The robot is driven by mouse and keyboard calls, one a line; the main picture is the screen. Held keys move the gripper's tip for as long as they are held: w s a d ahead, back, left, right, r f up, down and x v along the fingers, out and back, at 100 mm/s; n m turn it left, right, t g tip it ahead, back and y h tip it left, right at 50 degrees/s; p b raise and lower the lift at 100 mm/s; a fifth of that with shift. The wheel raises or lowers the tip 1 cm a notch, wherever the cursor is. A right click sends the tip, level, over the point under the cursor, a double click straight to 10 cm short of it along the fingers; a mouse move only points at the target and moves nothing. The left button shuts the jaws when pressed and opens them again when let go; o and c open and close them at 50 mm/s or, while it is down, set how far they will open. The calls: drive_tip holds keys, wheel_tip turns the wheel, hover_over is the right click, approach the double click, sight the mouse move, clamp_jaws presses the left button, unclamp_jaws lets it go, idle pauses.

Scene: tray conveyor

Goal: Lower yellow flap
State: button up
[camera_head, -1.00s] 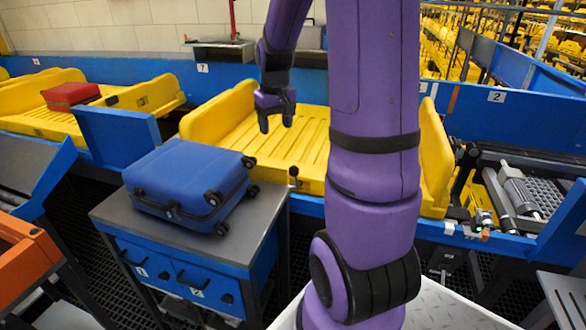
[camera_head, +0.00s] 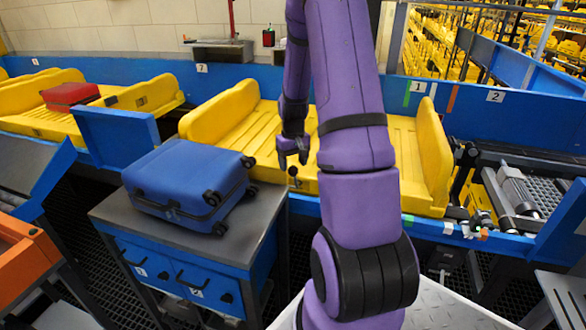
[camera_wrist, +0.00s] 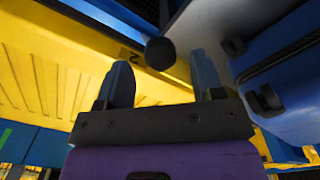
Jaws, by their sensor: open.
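A yellow tray (camera_head: 265,145) lies on the conveyor with slatted floor. Its left yellow end flap (camera_head: 218,108) and right yellow end flap (camera_head: 434,155) both stand upright; I cannot tell which one the task means. A small lever with a black knob (camera_head: 292,171) stands at the tray's near edge. My gripper (camera_head: 292,160) is open and empty, pointing down just above the knob. In the wrist view the round black knob (camera_wrist: 160,54) shows beyond and between the spread fingers of my gripper (camera_wrist: 163,82); contact is not visible.
A blue suitcase (camera_head: 188,182) lies on the grey-topped cabinet (camera_head: 250,225) left of my gripper, close by. A red suitcase (camera_head: 70,95) lies in another yellow tray at far left. The blue conveyor rail (camera_head: 425,228) runs along the near side.

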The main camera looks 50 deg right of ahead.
drive_tip(key=shift+f, duration=1.25)
drive_tip(key=shift+c, duration=0.3)
clamp_jaws()
drive_tip(key=shift+d, duration=0.15)
